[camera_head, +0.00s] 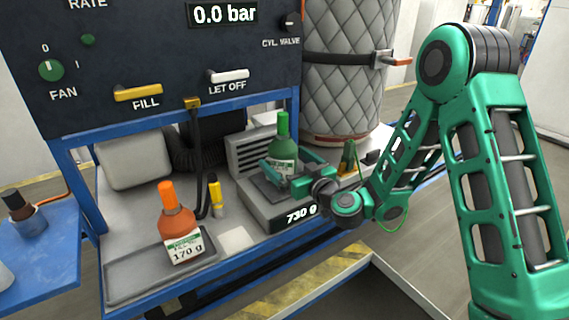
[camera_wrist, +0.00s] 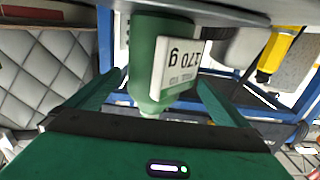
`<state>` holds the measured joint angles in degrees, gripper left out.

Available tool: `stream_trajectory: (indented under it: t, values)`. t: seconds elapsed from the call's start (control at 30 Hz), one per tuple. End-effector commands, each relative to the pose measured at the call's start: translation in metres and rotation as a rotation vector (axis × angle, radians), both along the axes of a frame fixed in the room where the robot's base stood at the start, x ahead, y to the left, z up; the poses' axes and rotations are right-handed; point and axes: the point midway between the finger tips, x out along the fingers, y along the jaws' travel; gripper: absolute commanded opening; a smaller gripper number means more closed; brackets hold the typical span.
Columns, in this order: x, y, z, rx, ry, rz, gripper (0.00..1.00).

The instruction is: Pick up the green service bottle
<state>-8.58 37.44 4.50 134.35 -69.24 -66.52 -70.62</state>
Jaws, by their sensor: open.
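The green service bottle (camera_head: 284,151) stands upright on the scale (camera_head: 253,199), whose display reads 730 g. My gripper (camera_head: 282,173) is at the bottle from the front right, low on its body. In the wrist view the green bottle (camera_wrist: 146,62) with its white 170 g label lies between the two spread fingers of my gripper (camera_wrist: 158,88). The fingers are open, and a gap shows on the label side; whether the other finger touches the bottle I cannot tell. The bottle's lower part is partly hidden by my gripper in the head view.
An orange bottle (camera_head: 176,222) labelled 170 g stands on a grey tray (camera_head: 124,281) at left. A yellow-capped item (camera_head: 215,197) and a black hose (camera_head: 198,150) are between it and the scale. A quilted cylinder (camera_head: 347,75) stands behind, and a control panel (camera_head: 150,45) overhangs.

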Motion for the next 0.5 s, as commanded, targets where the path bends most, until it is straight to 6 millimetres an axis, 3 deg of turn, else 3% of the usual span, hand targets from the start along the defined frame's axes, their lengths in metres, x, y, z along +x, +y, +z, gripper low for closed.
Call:
stream_trajectory:
  t: [0.2,0.5]
  values:
    - [0.019,0.013,-0.004,-0.002,-0.004,0.003,1.0]
    - [0.03,0.018,-0.005,-0.001,0.0,0.0,1.0]
